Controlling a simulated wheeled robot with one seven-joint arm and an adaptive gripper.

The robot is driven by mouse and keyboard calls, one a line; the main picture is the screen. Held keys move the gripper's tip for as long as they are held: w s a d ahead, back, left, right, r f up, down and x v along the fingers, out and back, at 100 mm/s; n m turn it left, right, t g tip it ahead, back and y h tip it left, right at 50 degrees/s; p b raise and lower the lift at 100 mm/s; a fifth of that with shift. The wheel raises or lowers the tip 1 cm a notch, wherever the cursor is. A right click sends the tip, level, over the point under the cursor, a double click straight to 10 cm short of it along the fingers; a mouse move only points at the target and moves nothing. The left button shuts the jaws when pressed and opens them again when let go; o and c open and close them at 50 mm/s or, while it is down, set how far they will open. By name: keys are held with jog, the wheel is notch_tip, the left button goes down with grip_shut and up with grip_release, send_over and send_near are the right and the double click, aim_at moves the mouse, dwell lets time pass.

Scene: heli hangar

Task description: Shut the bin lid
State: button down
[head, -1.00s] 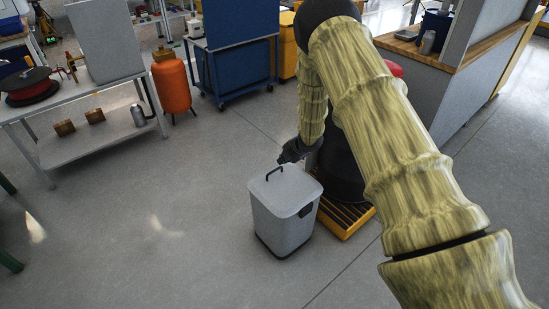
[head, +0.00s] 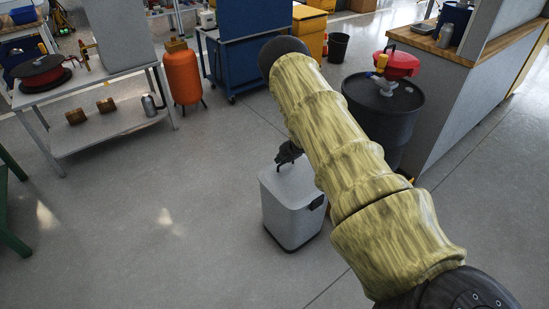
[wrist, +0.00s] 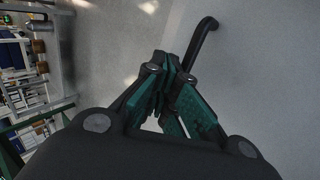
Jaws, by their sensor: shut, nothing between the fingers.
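The bin (head: 291,215) is a light grey box with a dark base, upright on the floor in the head view. Its lid (head: 295,183) lies flat over the top, with no gap that I can make out. My gripper (head: 287,158) is over the lid's far left part, close to the dark handle. In the wrist view the handle (wrist: 203,38) is a dark bent bar just beyond my fingers (wrist: 172,66). The fingers are shut and empty. I cannot tell if they touch the handle or the lid.
An orange tank (head: 182,76) and a grey workbench (head: 105,131) are at the left. The floor left of the bin is clear.

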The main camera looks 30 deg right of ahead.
jog(key=shift+w+f, duration=0.15)
dwell(0.4)
notch_tip(320, 180, up, 14)
jog(key=w+p, duration=0.3)
jog(key=s+a+f+m+g+p, duration=0.1)
jog(key=s+a+f+m, duration=0.25)
jog(key=s+a, duration=0.4)
jog(key=s+a+f+m+g+y+p, duration=0.1)
jog(key=s+a+f+m+p, duration=0.2)
jog(key=s+a, duration=0.5)
jog(key=s+a+f+m, duration=0.4)
jog(key=s+a+f, duration=0.15)
jog(key=s, duration=0.35)
jog(key=s+a+r+m+g+p, duration=0.1)
jog(key=s+a, duration=0.3)
jog(key=s, duration=0.6)
jog(key=s+a+r+m+g+p, duration=0.1)
jog(key=s+a+r+m+g, duration=0.1)
jog(key=s, duration=0.9)
jog(key=s+a+r+m+g+h+p, duration=0.1)
jog(key=s+a+m, duration=0.4)
jog(key=s, duration=0.6)
notch_tip(320, 180, up, 2)
jog(key=shift+a+r+g+p, duration=0.15)
jog(key=shift+a+g+p, duration=0.35)
jog(key=shift+a, duration=0.5)
jog(key=shift+m, duration=0.25)
